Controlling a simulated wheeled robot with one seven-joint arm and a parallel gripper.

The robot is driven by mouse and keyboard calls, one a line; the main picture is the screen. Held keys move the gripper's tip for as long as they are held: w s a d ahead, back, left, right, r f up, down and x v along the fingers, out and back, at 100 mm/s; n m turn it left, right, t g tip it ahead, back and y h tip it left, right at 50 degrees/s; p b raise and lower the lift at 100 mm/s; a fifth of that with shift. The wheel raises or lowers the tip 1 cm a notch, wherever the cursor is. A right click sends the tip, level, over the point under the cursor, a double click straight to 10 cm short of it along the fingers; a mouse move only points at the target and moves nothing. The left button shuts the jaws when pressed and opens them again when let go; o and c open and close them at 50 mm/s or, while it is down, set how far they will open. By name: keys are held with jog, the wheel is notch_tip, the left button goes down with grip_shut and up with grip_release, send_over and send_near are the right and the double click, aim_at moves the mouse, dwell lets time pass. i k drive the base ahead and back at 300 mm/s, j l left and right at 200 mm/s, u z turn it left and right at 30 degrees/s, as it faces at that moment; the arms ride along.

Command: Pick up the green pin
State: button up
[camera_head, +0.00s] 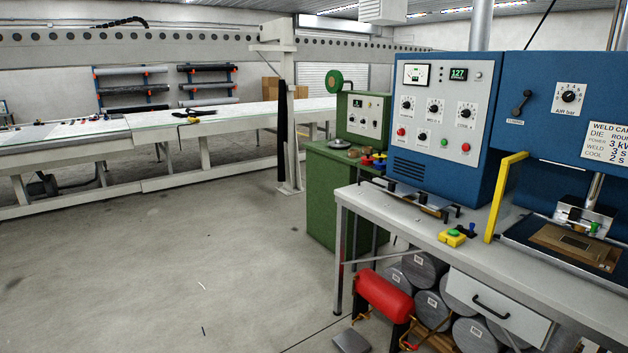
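Two small green pieces could be the green pin, and I cannot tell which is. One green piece (594,227) stands upright by the metal press block above the die plate, at the right. The other is a green top (454,232) on a small yellow block (451,239) on the grey workbench. My gripper is not in view.
A blue welder cabinet (440,120) stands at the back of the workbench (405,208). A yellow bracket (506,195) rises between the yellow block and the die plate (560,246). A red cylinder (383,295) and grey rolls (424,268) are below. Left floor is clear.

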aim_at(595, 225)
jog(key=k+l+z, duration=0.1)
jog(key=l+z, duration=0.3)
jog(key=l, duration=0.5)
jog(key=l+z, duration=0.45)
jog(key=l, duration=0.45)
